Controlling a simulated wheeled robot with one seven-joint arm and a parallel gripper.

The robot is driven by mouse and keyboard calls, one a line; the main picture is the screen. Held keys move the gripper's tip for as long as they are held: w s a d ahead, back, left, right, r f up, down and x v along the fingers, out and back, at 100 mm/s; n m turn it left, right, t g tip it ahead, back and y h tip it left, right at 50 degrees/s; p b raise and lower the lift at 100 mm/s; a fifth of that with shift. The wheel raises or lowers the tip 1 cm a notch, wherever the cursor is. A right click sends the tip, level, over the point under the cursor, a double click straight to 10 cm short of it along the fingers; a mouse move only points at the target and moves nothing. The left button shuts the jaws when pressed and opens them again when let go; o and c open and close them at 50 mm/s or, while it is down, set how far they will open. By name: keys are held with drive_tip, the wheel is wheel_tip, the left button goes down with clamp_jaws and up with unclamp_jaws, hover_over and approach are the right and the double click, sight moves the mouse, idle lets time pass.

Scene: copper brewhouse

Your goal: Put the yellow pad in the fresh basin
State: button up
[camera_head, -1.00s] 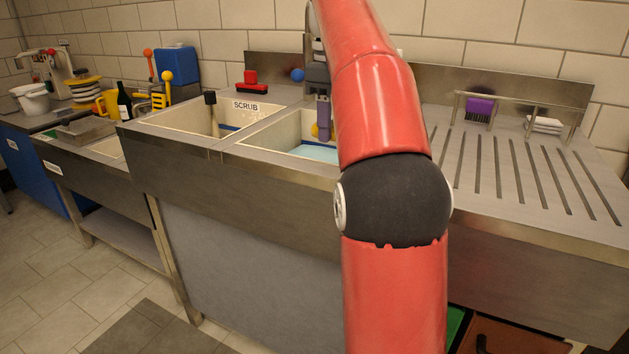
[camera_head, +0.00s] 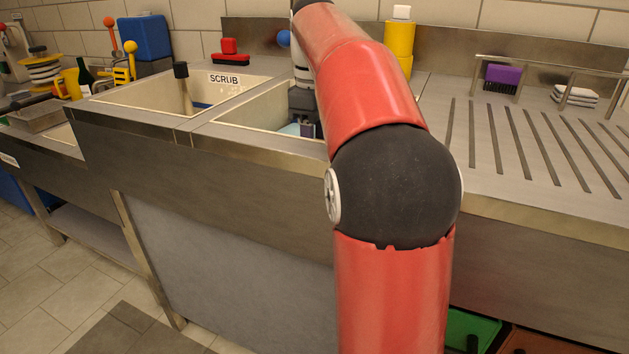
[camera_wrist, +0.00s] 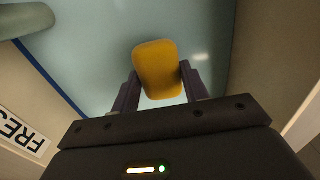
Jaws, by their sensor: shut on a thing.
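The yellow pad (camera_wrist: 157,68) is between the two fingers of my gripper (camera_wrist: 160,90) in the wrist view, and my gripper is shut on it. In the head view my gripper (camera_head: 307,129) is low inside the basin (camera_head: 252,108) right of the one marked SCRUB. The pad is hidden there by the front rim and my arm. I cannot tell whether the pad touches the water.
The scrub basin (camera_head: 150,100) is to the left, with a dark-topped handle (camera_head: 182,85) standing in it. A red brush (camera_head: 230,54) and a blue ball (camera_head: 283,38) are behind.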

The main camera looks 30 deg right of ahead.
drive_tip(key=shift+f+b, duration=0.75)
drive_tip(key=shift+f, duration=2.45)
drive_tip(key=shift+f, duration=0.2)
drive_tip(key=o, duration=1)
wheel_tip(320, 180, up, 12)
drive_tip(key=p, duration=0.4)
drive_tip(key=shift+r, duration=0.2)
